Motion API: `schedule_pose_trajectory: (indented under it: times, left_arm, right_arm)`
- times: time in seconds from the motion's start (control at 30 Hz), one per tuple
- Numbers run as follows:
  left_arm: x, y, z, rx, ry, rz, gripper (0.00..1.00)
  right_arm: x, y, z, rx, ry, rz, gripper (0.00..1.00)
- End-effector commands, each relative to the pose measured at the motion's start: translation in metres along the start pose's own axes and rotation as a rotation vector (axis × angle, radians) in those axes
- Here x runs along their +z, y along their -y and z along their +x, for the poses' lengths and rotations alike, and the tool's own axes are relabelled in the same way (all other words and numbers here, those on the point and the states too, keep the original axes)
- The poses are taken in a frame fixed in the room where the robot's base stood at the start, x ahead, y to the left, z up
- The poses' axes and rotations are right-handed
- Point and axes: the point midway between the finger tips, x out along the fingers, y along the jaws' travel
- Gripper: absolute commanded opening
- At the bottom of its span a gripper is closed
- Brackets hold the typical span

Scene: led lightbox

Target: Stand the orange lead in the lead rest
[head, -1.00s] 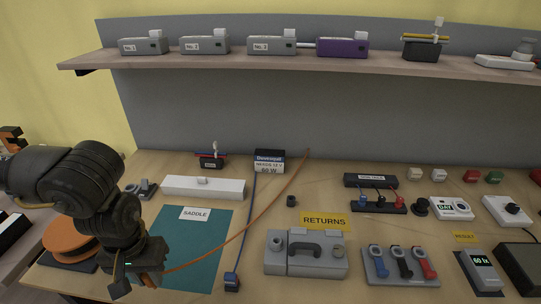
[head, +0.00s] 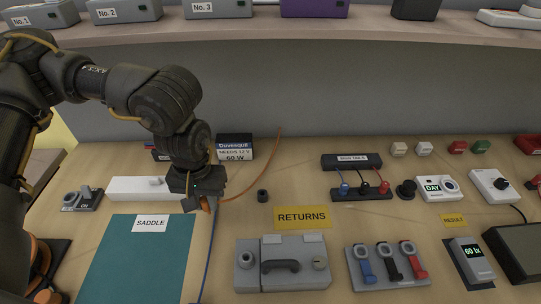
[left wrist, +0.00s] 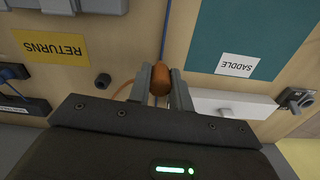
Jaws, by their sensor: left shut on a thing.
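My left gripper (head: 202,205) is shut on the orange plug end of the orange lead (head: 207,204). The gripper points down over the bench, just beyond the far right corner of the teal mat. In the left wrist view the orange plug (left wrist: 161,72) sits between the two grey fingers (left wrist: 162,88). The orange cable (head: 268,178) curves away to the back right. A small dark cup (head: 262,196), which looks like the lead rest, stands apart to the right of the gripper, with nothing visible in it. It also shows in the left wrist view (left wrist: 103,81). My right gripper is out of view.
A white bar (head: 135,189) and the teal SADDLE mat (head: 130,265) lie left. A blue lead (head: 209,255) runs in front of the gripper. The power supply box (head: 235,148) stands behind. The RETURNS label (head: 302,217) and grey case (head: 245,265) are front right.

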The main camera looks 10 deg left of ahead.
Motion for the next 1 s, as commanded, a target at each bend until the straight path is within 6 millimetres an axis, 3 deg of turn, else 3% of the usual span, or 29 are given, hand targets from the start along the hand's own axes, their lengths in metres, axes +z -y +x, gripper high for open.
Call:
schedule_pose_trajectory:
  times: [0.2, 0.4, 0.6, 1.0]
  left_arm:
    - [-0.056, -0.064, 0.000, -0.001, -0.012, -0.377, 0.00]
    - [-0.100, -0.103, -0.012, 0.000, -0.009, -0.643, 0.00]
    - [-0.115, -0.115, -0.020, -0.001, -0.003, -0.727, 0.00]
    - [-0.115, -0.115, -0.021, -0.001, -0.001, -0.730, 0.00]
  right_arm:
    - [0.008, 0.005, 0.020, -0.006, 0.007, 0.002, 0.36]
    - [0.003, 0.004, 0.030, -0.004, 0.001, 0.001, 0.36]
    - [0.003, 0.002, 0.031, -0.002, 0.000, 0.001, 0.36]
    - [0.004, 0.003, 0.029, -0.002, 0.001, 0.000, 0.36]
